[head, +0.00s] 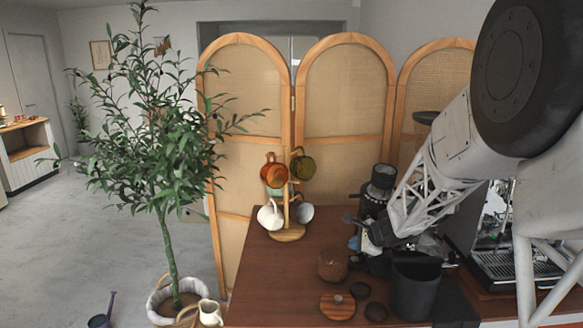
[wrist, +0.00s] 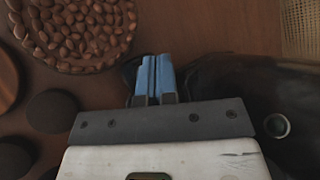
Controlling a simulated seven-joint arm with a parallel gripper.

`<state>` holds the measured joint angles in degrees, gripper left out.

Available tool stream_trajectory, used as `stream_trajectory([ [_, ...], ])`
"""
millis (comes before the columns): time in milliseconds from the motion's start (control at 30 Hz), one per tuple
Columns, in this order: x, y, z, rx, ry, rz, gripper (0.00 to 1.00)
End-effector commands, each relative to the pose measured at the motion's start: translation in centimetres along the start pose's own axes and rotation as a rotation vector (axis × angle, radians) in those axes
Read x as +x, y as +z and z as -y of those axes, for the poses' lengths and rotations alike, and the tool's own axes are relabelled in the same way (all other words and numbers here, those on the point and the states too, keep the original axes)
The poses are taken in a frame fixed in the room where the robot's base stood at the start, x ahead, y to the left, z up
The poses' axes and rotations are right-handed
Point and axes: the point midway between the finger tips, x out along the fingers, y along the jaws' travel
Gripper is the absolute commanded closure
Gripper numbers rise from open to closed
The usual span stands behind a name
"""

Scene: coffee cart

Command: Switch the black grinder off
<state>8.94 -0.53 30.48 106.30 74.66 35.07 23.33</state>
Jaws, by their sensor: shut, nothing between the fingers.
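The black grinder (head: 381,183) stands on the wooden counter behind my arm, its upper part showing in the head view. In the wrist view a dark glossy body (wrist: 235,88), apparently the grinder, fills the right side, with a round silver-rimmed button (wrist: 277,125) on it. My gripper (wrist: 155,62) is shut, its blue fingertips together and empty. The fingertips are just left of the dark body; whether they touch it I cannot tell. In the head view my gripper (head: 354,243) is low beside the grinder, partly hiding its lower part.
A container of beans (head: 333,264) stands left of my gripper and shows in the wrist view (wrist: 75,30). A wooden disc (head: 338,306), dark discs (head: 376,312) and a dark bin (head: 416,288) are in front. A mug tree (head: 287,233) stands behind left; an espresso machine (head: 515,265) is right.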

Motion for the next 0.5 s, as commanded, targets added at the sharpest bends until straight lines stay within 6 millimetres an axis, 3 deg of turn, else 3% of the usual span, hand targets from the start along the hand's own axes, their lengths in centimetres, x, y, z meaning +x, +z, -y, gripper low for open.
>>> stream_trajectory([
  [500, -2.5, 1.9, 1.9, -0.001, 0.0, 0.0, 1.0],
])
